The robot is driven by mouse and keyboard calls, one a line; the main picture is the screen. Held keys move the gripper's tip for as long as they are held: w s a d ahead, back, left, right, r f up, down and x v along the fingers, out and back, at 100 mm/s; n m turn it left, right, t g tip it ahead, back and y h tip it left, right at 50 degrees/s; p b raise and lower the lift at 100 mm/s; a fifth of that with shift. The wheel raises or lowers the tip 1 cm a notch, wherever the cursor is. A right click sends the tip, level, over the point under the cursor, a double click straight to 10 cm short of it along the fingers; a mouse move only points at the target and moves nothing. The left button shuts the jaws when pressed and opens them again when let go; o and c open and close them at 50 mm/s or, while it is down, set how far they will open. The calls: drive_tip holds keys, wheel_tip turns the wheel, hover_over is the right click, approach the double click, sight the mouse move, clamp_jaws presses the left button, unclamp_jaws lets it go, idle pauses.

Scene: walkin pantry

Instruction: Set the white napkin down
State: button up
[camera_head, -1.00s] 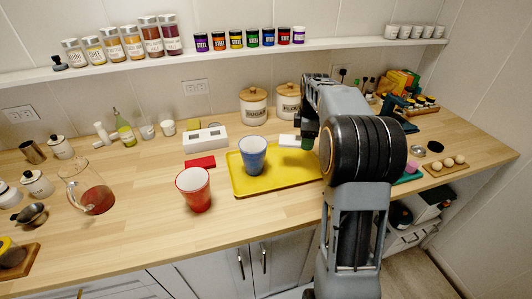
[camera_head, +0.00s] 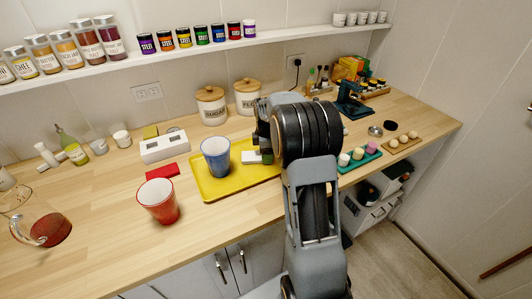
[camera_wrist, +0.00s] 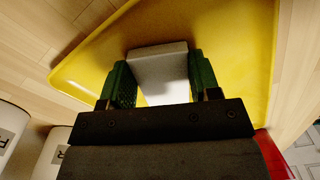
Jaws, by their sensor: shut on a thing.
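The white napkin (camera_wrist: 160,75) is between the two green fingers of my gripper (camera_wrist: 155,88) in the wrist view. My gripper is shut on it, above the yellow tray (camera_wrist: 97,68). In the head view the napkin (camera_head: 252,157) shows as a small white patch just left of my arm, over the right part of the yellow tray (camera_head: 215,191). My gripper (camera_head: 265,157) is partly hidden there by the arm. I cannot tell whether the napkin touches the tray.
A blue cup (camera_head: 216,158) stands on the tray, left of the napkin. A red cup (camera_head: 159,202) and a red folded cloth (camera_head: 162,173) are left of the tray. Sugar (camera_head: 212,106) and flour (camera_head: 247,97) canisters stand behind. Counter in front of the tray is clear.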

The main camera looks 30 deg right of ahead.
drive_tip(key=shift+f, duration=0.15)
drive_tip(key=o, duration=0.9)
wheel_tip(320, 180, up, 12)
drive_tip(key=f, duration=0.1)
drive_tip(key=s+a+r+m+t, duration=0.25)
drive_tip(key=s+a+m, duration=0.35)
drive_tip(key=s+a, duration=0.3)
drive_tip(key=s+a+f+m, duration=0.1)
drive_tip(key=s+a+m, duration=0.1)
drive_tip(key=s, duration=0.2)
drive_tip(key=s+a+f+m, duration=0.1)
drive_tip(key=s+f+m, duration=0.1)
drive_tip(key=s+m, duration=0.1)
drive_tip(key=s+a+f+m+t, duration=0.1)
drive_tip(key=s+a+m, duration=0.1)
drive_tip(key=s, duration=0.3)
drive_tip(key=shift+s+a+f, duration=0.25)
drive_tip(key=shift+s+a, duration=0.1)
drive_tip(key=shift+s, duration=0.05)
drive_tip(key=shift+r+p, duration=0.25)
drive_tip(key=shift+p, duration=0.1)
